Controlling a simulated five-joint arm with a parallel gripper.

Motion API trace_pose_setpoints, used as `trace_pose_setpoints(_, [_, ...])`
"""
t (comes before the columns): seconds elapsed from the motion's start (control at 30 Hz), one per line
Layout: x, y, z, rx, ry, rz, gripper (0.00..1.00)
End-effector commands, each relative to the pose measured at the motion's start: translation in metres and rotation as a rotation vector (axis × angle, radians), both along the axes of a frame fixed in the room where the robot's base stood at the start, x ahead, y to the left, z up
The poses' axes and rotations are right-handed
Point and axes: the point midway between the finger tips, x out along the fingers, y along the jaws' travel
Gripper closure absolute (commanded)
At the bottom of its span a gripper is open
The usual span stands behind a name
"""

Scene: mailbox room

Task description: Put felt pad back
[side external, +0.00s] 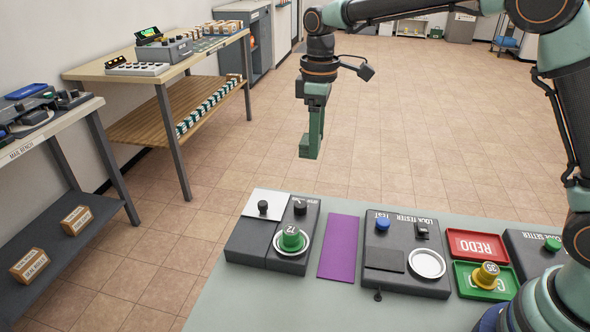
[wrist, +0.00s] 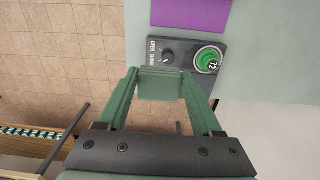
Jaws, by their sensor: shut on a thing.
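My gripper (side external: 313,132) hangs high beyond the far edge of the table, over the tiled floor, pointing down. Its green fingers also show in the wrist view (wrist: 160,84), shut on a small green block (wrist: 160,90). The block's colour is close to that of the fingers. I cannot tell whether this block is the felt pad. A flat purple rectangle (side external: 339,247) lies on the table between two dark devices. It is apart from my gripper and also shows at the top of the wrist view (wrist: 190,12).
The left device (side external: 258,254) has black knobs and a green piece marked 72 (side external: 291,239) in a white ring. The lock tester (side external: 385,271) has an empty white ring (side external: 427,264). Red (side external: 491,240) and green (side external: 463,277) trays stand right, the green one holding a yellow piece (side external: 486,274).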

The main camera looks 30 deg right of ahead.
Motion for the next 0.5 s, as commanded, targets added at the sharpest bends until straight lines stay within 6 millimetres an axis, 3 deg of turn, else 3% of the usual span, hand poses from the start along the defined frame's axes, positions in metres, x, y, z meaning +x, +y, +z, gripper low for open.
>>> trace_pose_setpoints(0.3, [-0.055,-0.035,0.018,0.0,-0.001,0.005,0.78])
trace_pose_setpoints(0.5, [-0.067,-0.041,0.015,-0.001,0.001,0.007,0.78])
